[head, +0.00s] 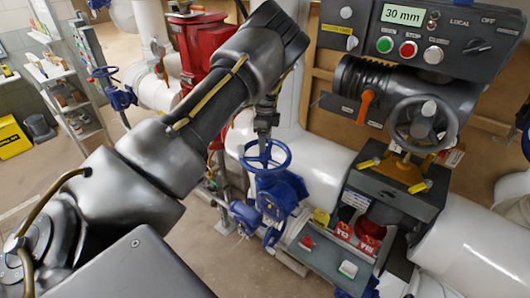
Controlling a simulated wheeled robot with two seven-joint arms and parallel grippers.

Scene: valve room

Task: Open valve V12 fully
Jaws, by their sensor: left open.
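A blue handwheel (265,156) sits on a blue valve body (280,194) mid-picture. My left gripper (264,138) points down just above the handwheel, with its tips at or close to the wheel's hub; I cannot tell whether they touch it. The jaws are open, but small and partly hidden in this view. A grey handwheel (423,123) is on the actuator to the right, under a control panel (420,40) whose display (403,15) reads 30 mm. I cannot read a V12 tag on any valve. My right gripper is not in view.
An orange lever (366,106) sticks out beside the grey handwheel. Large white pipes (480,240) run at right. A red machine (203,45) stands behind my left arm. Another blue handwheel (104,72) is at back left. A shelf (62,85) and yellow case (13,138) stand at left.

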